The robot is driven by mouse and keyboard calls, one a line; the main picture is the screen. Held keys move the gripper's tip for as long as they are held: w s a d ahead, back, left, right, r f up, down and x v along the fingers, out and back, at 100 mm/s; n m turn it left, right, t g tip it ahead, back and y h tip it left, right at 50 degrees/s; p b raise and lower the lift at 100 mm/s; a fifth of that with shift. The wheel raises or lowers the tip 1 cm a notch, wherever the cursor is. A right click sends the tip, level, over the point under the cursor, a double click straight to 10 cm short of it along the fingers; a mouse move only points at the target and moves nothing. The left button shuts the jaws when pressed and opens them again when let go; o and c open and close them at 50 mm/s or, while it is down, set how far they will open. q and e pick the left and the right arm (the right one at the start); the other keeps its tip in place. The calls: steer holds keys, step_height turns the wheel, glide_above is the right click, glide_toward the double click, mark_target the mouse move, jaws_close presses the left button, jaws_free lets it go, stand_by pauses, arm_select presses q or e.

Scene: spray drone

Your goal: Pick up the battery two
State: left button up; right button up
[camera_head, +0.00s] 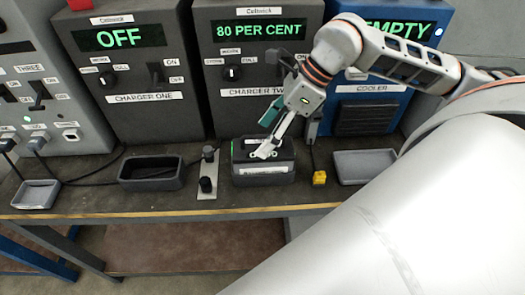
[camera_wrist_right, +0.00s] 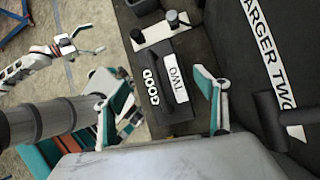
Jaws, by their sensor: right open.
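Battery two is a dark block with a handle on top. In the head view, battery two (camera_head: 263,172) sits on the bench in front of charger two. In the right wrist view, battery two (camera_wrist_right: 180,112) shows a "TWO" label and a "GOOD" label. My right gripper (camera_head: 287,143) is open above the battery, with one white finger in front of its top. In the right wrist view my right gripper (camera_wrist_right: 158,97) has its fingers spread on either side of the battery, holding nothing. My left gripper (camera_wrist_right: 100,38) shows there too, open and empty, away from the bench.
Charger two (camera_head: 258,60) reads "80 PER CENT"; charger one (camera_head: 130,70) reads "OFF". The cooler (camera_head: 375,88) reads "EMPTY". An empty dark tray (camera_head: 150,183), a metal plate with knobs (camera_head: 208,188), a yellow connector (camera_head: 319,178) and a grey tray (camera_head: 364,177) flank the battery.

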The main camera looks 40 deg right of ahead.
mark_target(252, 147)
steer(key=shift+x, duration=0.9)
steer(key=shift+p+x, duration=0.35)
steer(key=shift+x, duration=1.8)
steer(key=shift+w, duration=0.1)
steer(key=shift+r, duration=0.1)
steer(key=c, duration=1.8)
steer(key=shift+r, duration=0.1)
jaws_close()
steer(key=shift+r, duration=0.1)
step_height(252, 147, up, 9)
steer(key=p, duration=0.5)
steer(key=shift+w+r+p, duration=0.1)
steer(key=shift+r+p, duration=0.2)
steer(key=shift+p, duration=0.05)
steer(key=shift+r, duration=0.1)
